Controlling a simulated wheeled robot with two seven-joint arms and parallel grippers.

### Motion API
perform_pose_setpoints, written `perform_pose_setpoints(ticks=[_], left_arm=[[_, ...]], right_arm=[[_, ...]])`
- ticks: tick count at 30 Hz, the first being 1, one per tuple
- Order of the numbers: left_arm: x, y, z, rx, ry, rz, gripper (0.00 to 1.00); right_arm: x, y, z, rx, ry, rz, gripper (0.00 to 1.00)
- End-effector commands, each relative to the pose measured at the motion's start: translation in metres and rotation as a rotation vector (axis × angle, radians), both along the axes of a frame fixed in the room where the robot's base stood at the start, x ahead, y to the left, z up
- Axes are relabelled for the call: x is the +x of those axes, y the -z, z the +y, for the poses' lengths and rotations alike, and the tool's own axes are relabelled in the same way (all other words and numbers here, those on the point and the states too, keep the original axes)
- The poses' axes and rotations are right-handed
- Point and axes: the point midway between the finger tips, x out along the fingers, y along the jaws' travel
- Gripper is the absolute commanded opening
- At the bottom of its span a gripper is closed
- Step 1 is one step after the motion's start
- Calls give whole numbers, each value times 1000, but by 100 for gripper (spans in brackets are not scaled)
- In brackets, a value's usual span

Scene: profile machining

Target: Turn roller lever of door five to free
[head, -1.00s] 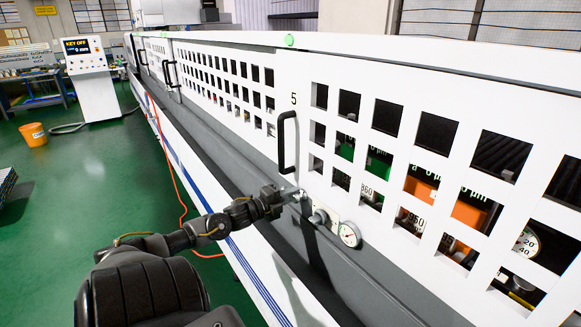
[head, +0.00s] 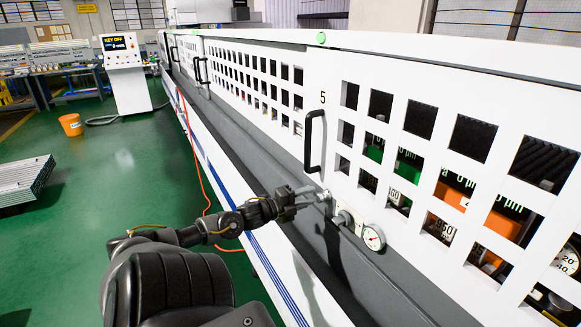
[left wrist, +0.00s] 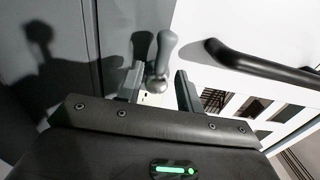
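Door five (head: 330,85) is a white panel with square windows and a black "5" above its black bar handle (head: 315,141). The handle also shows in the left wrist view (left wrist: 265,66). The grey roller lever (left wrist: 162,52) has a rounded end and stands between the spread fingers of my left gripper (left wrist: 158,90). Gaps show on both sides of it, so the gripper is open around it and not clamped. In the head view, my left gripper (head: 312,194) is at the door's lower edge, below the handle, and largely hides the lever. My right gripper is not in view.
A round gauge (head: 373,237) and a silver knob (head: 345,217) sit just right of the gripper. A grey ledge runs below the doors. An orange hose (head: 203,180) hangs along the machine's side. Green floor is open at left, with an orange bucket (head: 70,125).

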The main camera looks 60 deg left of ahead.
Motion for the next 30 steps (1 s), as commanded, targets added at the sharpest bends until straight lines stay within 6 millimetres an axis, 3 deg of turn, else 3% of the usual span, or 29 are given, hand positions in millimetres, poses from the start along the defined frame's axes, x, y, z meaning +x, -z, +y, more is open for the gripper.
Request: perform_pose_setpoints(ticks=[6,12,18,30], left_arm=[[-40,3,1,-1,-1,3,36],[-66,2,3,-1,-1,1,36],[-75,0,3,0,-1,0,36],[-75,0,3,0,-1,0,36]], right_arm=[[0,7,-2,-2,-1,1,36],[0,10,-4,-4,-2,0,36],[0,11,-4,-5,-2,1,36],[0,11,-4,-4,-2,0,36]])
